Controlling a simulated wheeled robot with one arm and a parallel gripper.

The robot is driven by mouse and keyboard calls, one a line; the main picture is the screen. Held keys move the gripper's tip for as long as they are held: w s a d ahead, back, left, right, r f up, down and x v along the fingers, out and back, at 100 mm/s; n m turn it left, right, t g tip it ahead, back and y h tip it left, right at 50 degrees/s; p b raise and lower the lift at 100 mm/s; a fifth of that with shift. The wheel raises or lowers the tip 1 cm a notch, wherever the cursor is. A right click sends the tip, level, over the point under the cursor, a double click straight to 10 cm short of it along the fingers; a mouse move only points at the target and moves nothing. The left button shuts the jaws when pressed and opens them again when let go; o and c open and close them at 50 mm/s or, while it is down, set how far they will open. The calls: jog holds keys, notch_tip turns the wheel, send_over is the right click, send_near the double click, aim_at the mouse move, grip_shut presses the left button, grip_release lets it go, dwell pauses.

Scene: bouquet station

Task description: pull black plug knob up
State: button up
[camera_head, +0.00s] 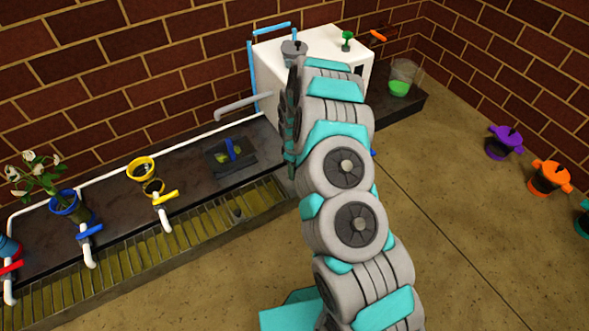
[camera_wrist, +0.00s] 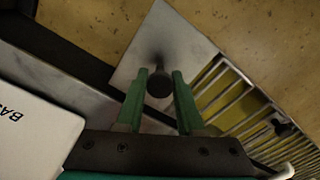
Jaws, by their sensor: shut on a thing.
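The black plug knob (camera_wrist: 159,86) shows in the wrist view as a dark round knob over a grey metal plate (camera_wrist: 172,45). My gripper (camera_wrist: 160,76) has its two green fingers on either side of the knob and is shut on it. A dark shadow lies on the plate just beyond the knob. I cannot tell how far the knob stands above the plate. In the head view my arm hides the knob and the fingertips.
A slatted drain grate (camera_head: 165,255) runs along the dark counter (camera_head: 110,215), with a small dark piece (camera_head: 238,213) on it. Several taps and pots stand to the left. A white box (camera_head: 275,75) stands behind my arm.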

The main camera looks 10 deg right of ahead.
jog(key=shift+r, duration=0.45)
jog(key=shift+r+p, duration=0.3)
jog(key=shift+r, duration=0.8)
jog(key=o, duration=1)
jog(key=shift+o, duration=0.2)
notch_tip(320, 180, up, 9)
jog(key=p, duration=0.1)
jog(key=shift+r, duration=0.1)
